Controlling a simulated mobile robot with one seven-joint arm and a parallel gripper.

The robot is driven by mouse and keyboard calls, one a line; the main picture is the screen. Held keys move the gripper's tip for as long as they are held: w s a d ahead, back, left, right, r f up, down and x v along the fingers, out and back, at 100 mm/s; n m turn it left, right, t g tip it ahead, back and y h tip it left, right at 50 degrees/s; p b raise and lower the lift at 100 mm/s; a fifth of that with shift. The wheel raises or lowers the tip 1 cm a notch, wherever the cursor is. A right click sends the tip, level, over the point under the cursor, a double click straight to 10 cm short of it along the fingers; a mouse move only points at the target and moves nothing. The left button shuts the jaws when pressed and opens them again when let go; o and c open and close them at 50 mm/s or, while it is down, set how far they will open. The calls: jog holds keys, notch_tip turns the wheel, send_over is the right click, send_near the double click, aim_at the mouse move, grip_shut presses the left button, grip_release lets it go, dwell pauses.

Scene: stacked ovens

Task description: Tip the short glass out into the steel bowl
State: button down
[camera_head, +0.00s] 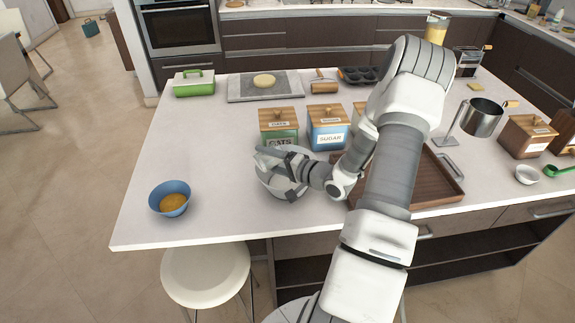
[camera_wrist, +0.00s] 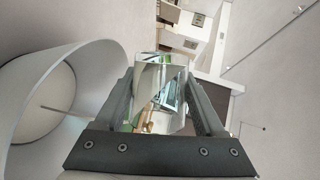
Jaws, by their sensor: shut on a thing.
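My gripper (camera_wrist: 162,88) is shut on the short glass (camera_wrist: 160,85), a clear tumbler between its two fingers in the wrist view. In the head view my gripper (camera_head: 280,163) is over the pale steel bowl (camera_head: 270,185) and covers much of it. The bowl's wall also fills the left of the wrist view (camera_wrist: 85,62), beside the glass. Something pale shows inside the bowl. The glass is hard to make out in the head view. I cannot tell its exact tilt, or whether anything is in it or flowing out.
Oats (camera_head: 279,131) and sugar (camera_head: 327,135) boxes stand just behind the bowl. A wooden tray (camera_head: 440,185) lies right, partly behind my arm. A blue bowl (camera_head: 170,190) with orange contents stands at left front. The left of the counter is mostly clear.

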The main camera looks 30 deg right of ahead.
dwell(0.4)
jog(key=shift+d+f+m+y, duration=0.4)
jog(key=shift+d+m, duration=0.05)
jog(key=shift+m, duration=0.25)
dwell(1.2)
